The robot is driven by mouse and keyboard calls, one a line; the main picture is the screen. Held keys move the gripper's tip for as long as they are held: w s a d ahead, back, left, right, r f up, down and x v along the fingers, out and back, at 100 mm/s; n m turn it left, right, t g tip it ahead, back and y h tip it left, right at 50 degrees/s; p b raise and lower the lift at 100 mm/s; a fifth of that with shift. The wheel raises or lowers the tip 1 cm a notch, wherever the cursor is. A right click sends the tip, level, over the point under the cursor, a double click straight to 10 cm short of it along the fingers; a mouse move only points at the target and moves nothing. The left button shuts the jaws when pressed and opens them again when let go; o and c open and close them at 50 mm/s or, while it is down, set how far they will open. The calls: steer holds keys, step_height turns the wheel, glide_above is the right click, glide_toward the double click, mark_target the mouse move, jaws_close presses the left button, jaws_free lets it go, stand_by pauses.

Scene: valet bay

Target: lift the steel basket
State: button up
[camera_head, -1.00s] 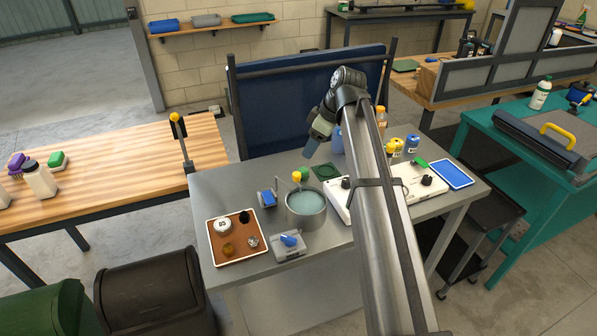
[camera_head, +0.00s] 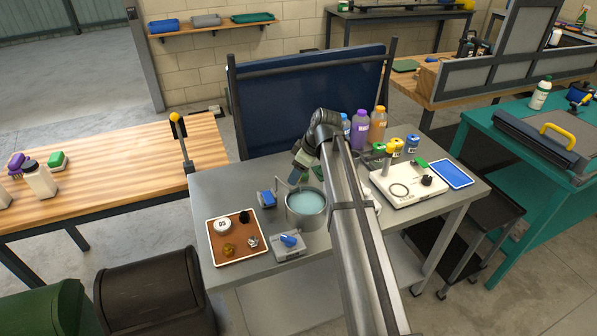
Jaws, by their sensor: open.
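A round steel vessel (camera_head: 305,222) with pale blue-green liquid stands on the grey metal table, in front of my gripper. A thin bent rod (camera_head: 281,181) rises at its back left rim. I cannot make out a separate steel basket; any part of it in the liquid is hidden. My gripper (camera_head: 296,179) is open and points down at the back rim of the vessel. It covers the place of a yellow knob that showed above the rim earlier. I cannot tell whether it touches the knob or rim.
A brown tray (camera_head: 213,252) with small parts stands at left, and a grey box with a blue knob (camera_head: 289,240) in front. A blue block (camera_head: 266,199) is close left. A white device (camera_head: 405,194), bottles (camera_head: 377,125) and a blue tray (camera_head: 452,174) are at right.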

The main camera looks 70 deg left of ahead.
steer(key=shift+c, duration=0.5)
jaws_close()
